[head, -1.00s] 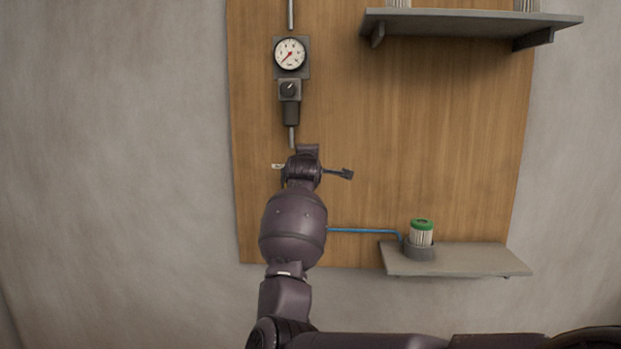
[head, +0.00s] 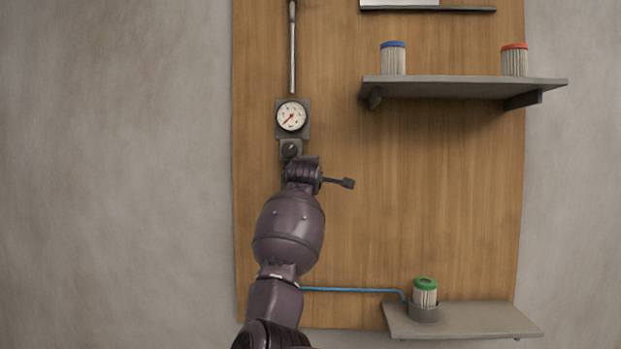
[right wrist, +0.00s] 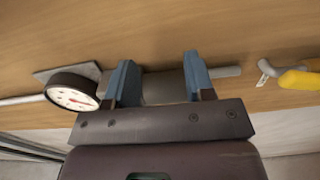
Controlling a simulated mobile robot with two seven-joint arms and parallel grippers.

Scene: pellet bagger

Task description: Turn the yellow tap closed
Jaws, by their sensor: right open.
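The yellow tap (right wrist: 298,79) shows at the right edge of the right wrist view, partly cut off, with a small pale tag beside it. It is hidden behind my arm in the head view. My right gripper (right wrist: 160,78) is open, with two blue fingers apart. It is to the left of the tap in the wrist view and does not touch it. The grey regulator body (right wrist: 163,87) shows between the fingers; I cannot tell whether they surround it. In the head view my right wrist (head: 303,172) covers the pipe just below the regulator knob (head: 290,149).
A round gauge (head: 291,116) sits above the regulator, close to my gripper. A shelf (head: 465,88) with blue-topped and red-topped filters is at upper right. A lower shelf (head: 470,319) holds a green-topped filter (head: 425,291). A blue hose (head: 350,290) runs to it. The middle board is clear.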

